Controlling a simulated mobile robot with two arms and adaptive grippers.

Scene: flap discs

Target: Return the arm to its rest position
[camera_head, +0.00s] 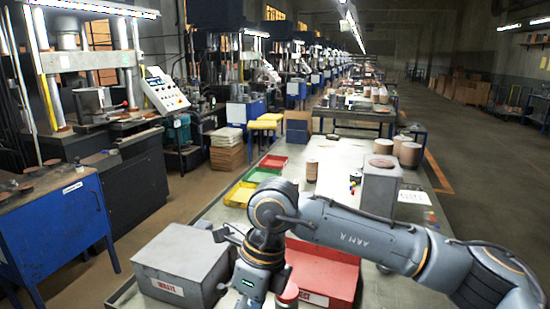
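One of my arms reaches in from the right, its elbow bent over the middle of the table (335,165). Its wrist and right gripper (245,275) hang down at the bottom centre, between a grey box labelled waste (185,262) and a red box (325,270). The fingertips are not clearly shown, so I cannot tell whether this gripper is open, shut or holding anything. My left arm and gripper are not in view.
Green (240,194), yellow (262,175) and red (273,162) trays line the table's left edge. A grey stand (380,188) with a round disc stack (382,163) on top stands behind my forearm. A brown cylinder (312,170) stands farther back. Presses fill the left side.

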